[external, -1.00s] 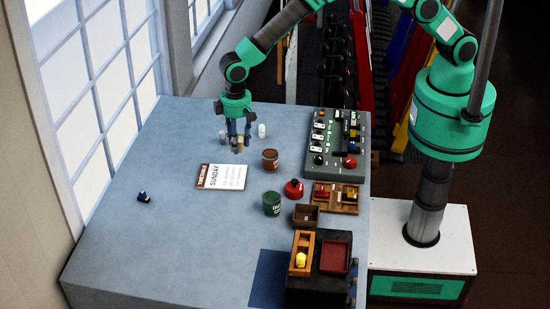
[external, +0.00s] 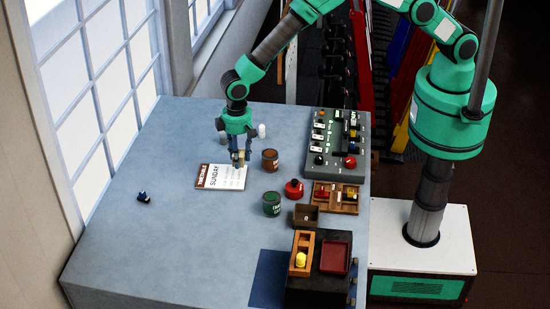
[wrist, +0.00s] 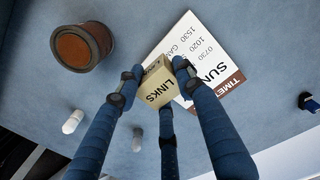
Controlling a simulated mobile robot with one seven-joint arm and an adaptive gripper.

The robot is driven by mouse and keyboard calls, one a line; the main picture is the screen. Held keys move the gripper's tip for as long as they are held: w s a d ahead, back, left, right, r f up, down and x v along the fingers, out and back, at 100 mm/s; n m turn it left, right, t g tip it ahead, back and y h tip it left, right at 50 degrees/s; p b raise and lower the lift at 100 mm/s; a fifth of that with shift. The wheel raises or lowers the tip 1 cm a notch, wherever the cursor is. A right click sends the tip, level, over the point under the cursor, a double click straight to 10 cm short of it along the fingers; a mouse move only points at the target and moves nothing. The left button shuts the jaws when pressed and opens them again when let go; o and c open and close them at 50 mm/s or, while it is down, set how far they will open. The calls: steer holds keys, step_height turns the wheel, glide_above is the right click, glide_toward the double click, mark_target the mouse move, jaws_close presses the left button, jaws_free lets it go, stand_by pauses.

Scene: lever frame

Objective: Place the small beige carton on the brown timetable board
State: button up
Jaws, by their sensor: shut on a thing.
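The small beige carton (wrist: 158,88), marked "LINKS", is held between the blue fingers of my gripper (wrist: 155,80) in the wrist view. In the external view my gripper (external: 238,160) is over the upper right part of the timetable board (external: 220,177), and the carton shows small between the fingertips. The board lies flat, white with a brown header strip, and also shows beyond the carton in the wrist view (wrist: 196,50). The carton overlaps the board's edge in the wrist view; I cannot tell whether it touches the board.
A brown can (external: 270,160) stands right of the board, with a green can (external: 271,204) and a red round object (external: 294,189) nearby. A white capsule-shaped piece (external: 262,131) stands behind. A switch panel (external: 338,143) is at the right. The table's left side is mostly clear.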

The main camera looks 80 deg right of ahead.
steer(key=shift+f, duration=0.1)
steer(key=shift+f+p, duration=0.3)
steer(key=shift+f, duration=1.45)
steer(key=shift+f, duration=0.15)
steer(key=o, duration=1.1)
steer(key=shift+o, duration=0.2)
steer(key=shift+r+b, duration=0.95)
steer(key=shift+r, duration=5.2)
